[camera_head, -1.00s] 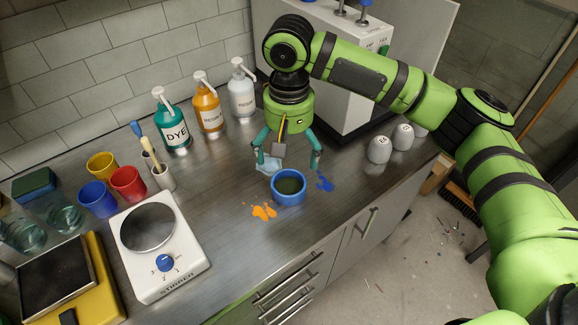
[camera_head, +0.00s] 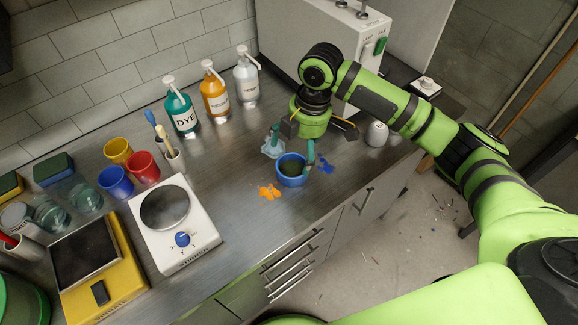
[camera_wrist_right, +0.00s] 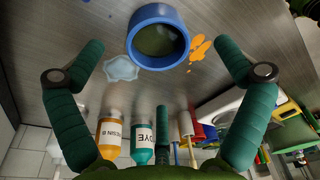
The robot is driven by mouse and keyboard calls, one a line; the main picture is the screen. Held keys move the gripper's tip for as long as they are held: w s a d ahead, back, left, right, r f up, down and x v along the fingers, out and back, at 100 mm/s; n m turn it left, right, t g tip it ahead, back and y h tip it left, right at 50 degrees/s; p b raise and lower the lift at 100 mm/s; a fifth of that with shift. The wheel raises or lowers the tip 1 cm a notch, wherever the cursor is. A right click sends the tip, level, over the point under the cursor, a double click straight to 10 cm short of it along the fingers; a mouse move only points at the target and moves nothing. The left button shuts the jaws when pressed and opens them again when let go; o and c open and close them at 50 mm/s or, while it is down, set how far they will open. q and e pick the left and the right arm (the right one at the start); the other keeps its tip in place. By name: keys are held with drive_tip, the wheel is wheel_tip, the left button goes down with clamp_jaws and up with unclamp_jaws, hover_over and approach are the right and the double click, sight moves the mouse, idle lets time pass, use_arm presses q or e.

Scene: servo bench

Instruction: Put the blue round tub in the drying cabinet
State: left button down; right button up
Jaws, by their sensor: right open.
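The blue round tub (camera_head: 290,180) stands upright on the metal bench, with dark green content inside. In the right wrist view the tub (camera_wrist_right: 172,59) is top centre, ahead of my open fingers. My right gripper (camera_head: 291,150) is open and empty just behind the tub; one finger overlaps its right rim in the head view, and I cannot tell if they touch. It also shows in the wrist view (camera_wrist_right: 162,62), fingers wide apart. My left gripper is not in view.
Orange (camera_head: 270,191) and blue splashes lie beside the tub. Pump bottles (camera_head: 214,97) line the back wall. A pale weight (camera_head: 377,134) stands right. The bench's front edge is near the tub.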

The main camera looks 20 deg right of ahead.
sight(290, 173)
drive_tip(key=f+p, duration=0.1)
drive_tip(key=f, duration=0.1)
drive_tip(key=a+f, duration=0.1)
drive_tip(key=f, duration=0.1)
drive_tip(key=f+p, duration=0.1)
drive_tip(key=f, duration=0.1)
drive_tip(key=shift+w+a+p, duration=0.15)
drive_tip(key=shift+w+p, duration=0.1)
drive_tip(key=shift+p, duration=0.05)
drive_tip(key=shift+f, duration=0.5)
drive_tip(key=c, duration=1.3)
drive_tip(key=shift+r, duration=0.15)
drive_tip(key=shift+w+r+b, duration=0.1)
drive_tip(key=shift+r+b, duration=0.4)
drive_tip(key=shift+r, duration=0.55)
drive_tip(key=shift+r+b, duration=0.35)
drive_tip(key=shift+r, duration=0.55)
drive_tip(key=s+d+r+b, duration=0.2)
drive_tip(key=s+d+r, duration=0.5)
drive_tip(key=s+d, duration=0.1)
drive_tip(key=shift+s+b, duration=0.2)
drive_tip(key=shift+b, duration=0.1)
